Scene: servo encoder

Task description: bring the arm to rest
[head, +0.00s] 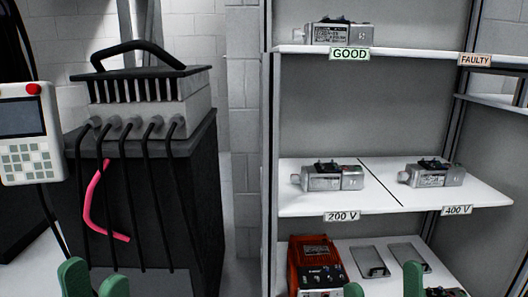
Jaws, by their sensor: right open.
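My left gripper (94,282) shows at the bottom left edge as two green fingertips with a narrow gap between them. Its lower part is cut off, so I cannot tell its state. My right gripper (384,284) shows at the bottom edge, in front of the lower shelf. Its two green fingertips are wide apart, with nothing seen held between them. One servo unit (338,32) is on the top shelf above the GOOD label (350,54). Another (333,177) is above the 200 V label, and a third (436,174) is above the 400 V label.
A shelf rack (270,150) fills the right side. Its FAULTY section (478,59) shows no unit. An orange device (316,262) and flat trays (371,262) sit low. A black cabinet (190,200) with cables and a pink hook stands left, beside a handheld controller (30,135).

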